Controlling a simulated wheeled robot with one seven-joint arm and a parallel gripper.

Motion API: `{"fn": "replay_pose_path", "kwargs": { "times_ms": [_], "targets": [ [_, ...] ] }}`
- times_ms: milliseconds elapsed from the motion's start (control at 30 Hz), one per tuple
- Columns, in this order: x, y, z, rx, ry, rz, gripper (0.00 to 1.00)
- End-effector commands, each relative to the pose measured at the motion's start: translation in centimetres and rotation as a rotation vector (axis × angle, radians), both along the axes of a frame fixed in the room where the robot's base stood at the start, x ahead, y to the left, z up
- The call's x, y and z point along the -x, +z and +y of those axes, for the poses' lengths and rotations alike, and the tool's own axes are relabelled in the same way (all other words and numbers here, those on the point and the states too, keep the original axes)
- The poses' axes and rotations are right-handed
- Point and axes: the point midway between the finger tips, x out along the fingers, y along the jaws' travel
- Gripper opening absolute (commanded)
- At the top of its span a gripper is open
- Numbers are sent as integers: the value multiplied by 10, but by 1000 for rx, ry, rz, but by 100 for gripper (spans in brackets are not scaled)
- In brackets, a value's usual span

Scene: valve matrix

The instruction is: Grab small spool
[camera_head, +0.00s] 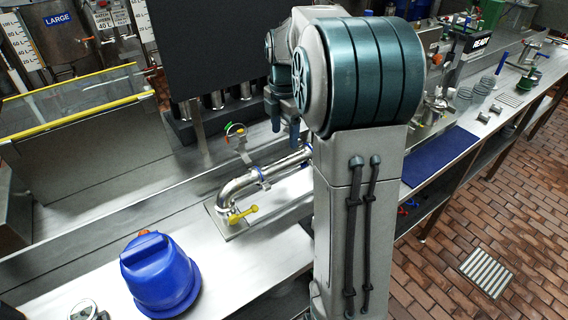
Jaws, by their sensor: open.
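Several short steel cylinders (216,100) stand in a dark rack (205,125) at the back of the bench, below a black panel. They look like spools, but I cannot tell which one is the small spool. My gripper (284,118) hangs to the right of the rack, partly hidden behind my own arm. Its dark fingers point down and are open, with nothing seen between them. My large arm link hides the part of the bench to the right of the gripper.
A bent steel pipe (240,187) with a yellow-handled clamp (243,214) sits mid-bench. A blue container (160,275) stands at the front left. A yellow-edged clear guard (80,120) is at the left. A blue mat (440,160) and several small fittings lie to the right.

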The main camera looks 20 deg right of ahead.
Motion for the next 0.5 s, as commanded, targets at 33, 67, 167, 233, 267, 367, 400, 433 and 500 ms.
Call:
{"fn": "replay_pose_path", "kwargs": {
  "times_ms": [33,67,167,233,267,367,400,433,500],
  "targets": [
    [1,-10,0,-1,0,4,59],
    [1,-15,0,-1,0,3,59],
    [0,-29,0,-1,-1,1,59],
    [1,-34,0,0,-1,0,59],
    [1,-36,0,0,-1,0,59],
    [1,-42,1,-1,-1,1,59],
    [2,-46,2,-1,-1,2,59],
    [2,-50,2,0,-1,3,59],
    [4,-61,4,-1,-1,4,59]
  ]
}}
